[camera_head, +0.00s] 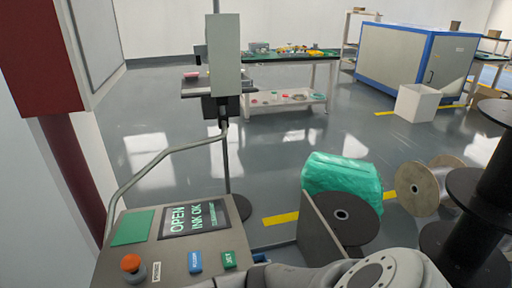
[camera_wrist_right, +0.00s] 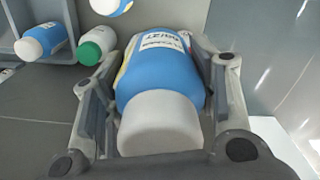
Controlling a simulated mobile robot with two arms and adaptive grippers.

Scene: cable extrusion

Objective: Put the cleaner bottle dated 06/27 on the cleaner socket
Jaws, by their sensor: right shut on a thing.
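In the right wrist view my right gripper (camera_wrist_right: 158,75) is shut on a bottle with a white cap and a blue label (camera_wrist_right: 158,68). Its fingers lie on both sides of the bottle, and the cap points toward the camera. Small print on the label seems to read 06/27, seen at an angle. In the head view one of my arms crosses the bottom right, but no gripper or held bottle shows there. My left gripper is in neither view. I cannot make out the cleaner socket in either view.
Another white-capped blue bottle (camera_wrist_right: 42,41) and a green-capped bottle (camera_wrist_right: 97,45) lie at the upper left of the wrist view. Spools (camera_head: 345,215) stand to the right.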

